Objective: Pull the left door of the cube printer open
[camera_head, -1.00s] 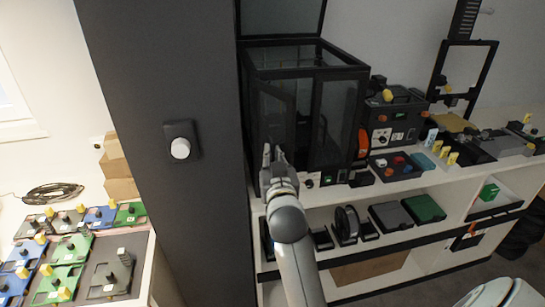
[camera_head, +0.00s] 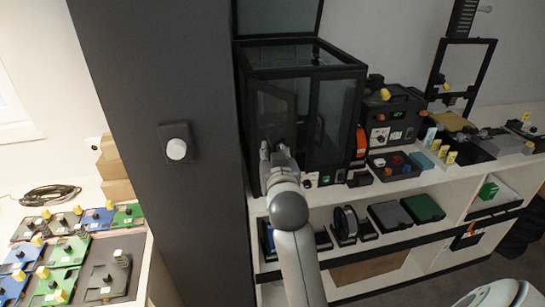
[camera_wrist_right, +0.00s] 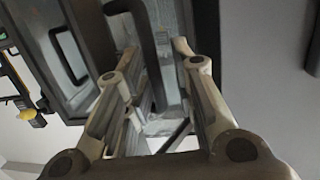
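The cube printer (camera_head: 342,73) is a black-framed box with clear panels and a raised lid, on the white shelf unit. Its left door (camera_head: 272,102) is a dark glazed panel that looks slightly ajar, its top edge slanting out of the front. My right gripper (camera_head: 271,150) is at the lower part of this door. In the right wrist view its two fingers (camera_wrist_right: 156,52) stand apart, with a dark bar handle (camera_wrist_right: 151,62) running between them, nearer the left finger. I see no firm grip on it. The right door (camera_head: 333,112) looks shut. My left gripper is out of view.
A dark grey column (camera_head: 160,220) with a white knob (camera_head: 177,149) stands close left of the printer. A black control box (camera_head: 392,112) and a button panel (camera_head: 395,165) stand to its right. A low table with coloured boards (camera_head: 70,250) is at far left.

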